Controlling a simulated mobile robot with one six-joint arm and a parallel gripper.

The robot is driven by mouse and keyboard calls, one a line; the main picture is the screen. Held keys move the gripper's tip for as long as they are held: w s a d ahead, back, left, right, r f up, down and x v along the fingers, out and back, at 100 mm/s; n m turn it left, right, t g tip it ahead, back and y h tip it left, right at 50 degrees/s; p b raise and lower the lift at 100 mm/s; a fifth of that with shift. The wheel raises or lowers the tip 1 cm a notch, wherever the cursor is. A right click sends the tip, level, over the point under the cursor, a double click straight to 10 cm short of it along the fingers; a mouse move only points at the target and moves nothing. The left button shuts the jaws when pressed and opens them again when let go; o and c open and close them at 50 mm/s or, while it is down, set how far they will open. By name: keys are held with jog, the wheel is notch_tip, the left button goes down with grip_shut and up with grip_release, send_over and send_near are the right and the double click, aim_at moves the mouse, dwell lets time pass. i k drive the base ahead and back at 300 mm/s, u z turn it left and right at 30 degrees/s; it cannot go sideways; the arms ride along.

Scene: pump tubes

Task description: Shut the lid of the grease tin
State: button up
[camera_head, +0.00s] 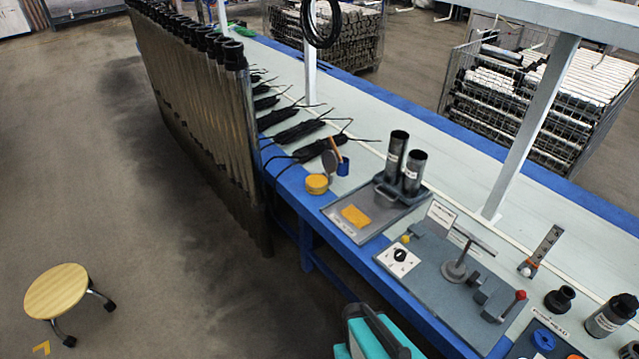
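The grease tin (317,185) is a small round yellow tin near the front edge of the bench, left of the grey tray. A dark grey round disc (329,161) stands upright at its back right side and looks like its raised lid. Whether a hinge joins them is too small to tell. My gripper is not in view, and nothing is seen touching the tin or the disc.
A blue cup (343,167) with a wooden-handled tool stands just behind the disc. A grey tray (343,236) with a yellow cloth and two dark tubes (396,155) lies to the right. Dense upright tubes (200,100) stand left. A stool (56,291) stands on open floor.

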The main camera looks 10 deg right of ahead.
aim_at(329, 158)
jog(key=u, duration=0.05)
jog(key=i, duration=0.9)
jog(key=z, duration=0.1)
jog(key=k, duration=1.3)
jog(key=u, duration=0.45)
jog(key=i, duration=0.8)
jog(key=u, duration=0.3)
